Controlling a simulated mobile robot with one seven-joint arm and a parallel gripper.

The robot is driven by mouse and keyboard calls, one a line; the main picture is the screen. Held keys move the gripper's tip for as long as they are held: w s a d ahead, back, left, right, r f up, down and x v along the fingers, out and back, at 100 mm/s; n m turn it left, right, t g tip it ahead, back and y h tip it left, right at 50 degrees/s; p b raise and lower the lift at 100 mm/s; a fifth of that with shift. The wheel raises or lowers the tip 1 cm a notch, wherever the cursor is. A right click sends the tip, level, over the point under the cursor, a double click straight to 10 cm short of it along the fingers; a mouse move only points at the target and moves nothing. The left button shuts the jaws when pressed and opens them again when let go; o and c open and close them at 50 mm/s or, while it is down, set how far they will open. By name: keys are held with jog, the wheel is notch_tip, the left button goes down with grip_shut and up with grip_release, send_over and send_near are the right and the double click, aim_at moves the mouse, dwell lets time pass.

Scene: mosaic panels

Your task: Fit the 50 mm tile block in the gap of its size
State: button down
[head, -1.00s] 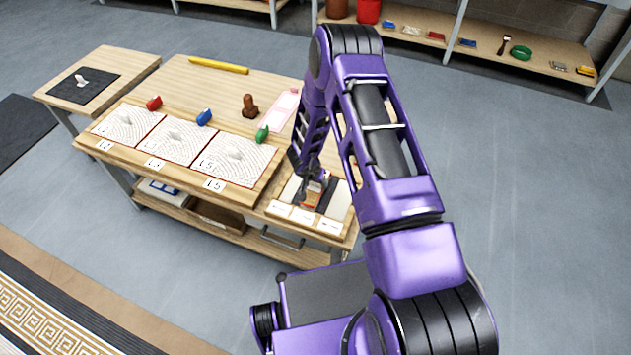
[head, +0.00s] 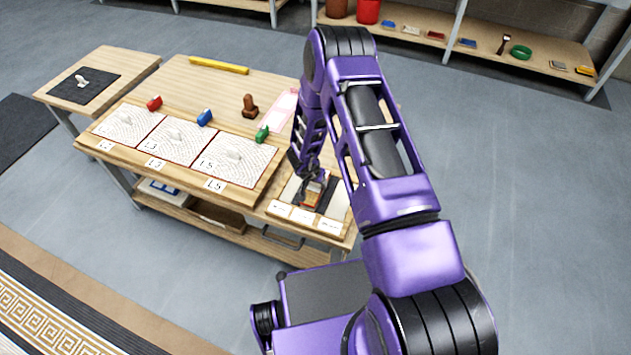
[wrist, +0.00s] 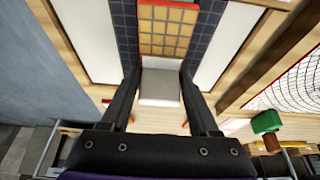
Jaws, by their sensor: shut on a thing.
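My gripper (wrist: 160,76) is shut on a pale grey block-shaped piece (wrist: 160,88), seen between its fingers in the wrist view. An orange tiled face (wrist: 168,45) lies directly beyond it, and I take both as the tile block; their join is unclear. The orange face lies between two dark tiled strips (wrist: 125,35) of the panel. Whether it is fully seated cannot be told. In the head view my gripper (head: 308,172) is low over the panel at the bench's right front, with the orange block (head: 312,194) under it. The gap's edges are mostly hidden.
White labels (head: 304,215) line the panel's front. A yellow bar (head: 218,66) lies at the bench's back.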

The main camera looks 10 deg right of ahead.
jog(key=shift+f+b, duration=0.5)
jog(key=shift+f, duration=0.3)
jog(key=shift+c, duration=0.2)
grip_release()
jog(key=p+v, duration=0.4)
jog(key=v, duration=1.3)
jog(key=shift+r+p, duration=0.2)
jog(key=shift+p, duration=0.15)
jog(key=shift+s, duration=0.1)
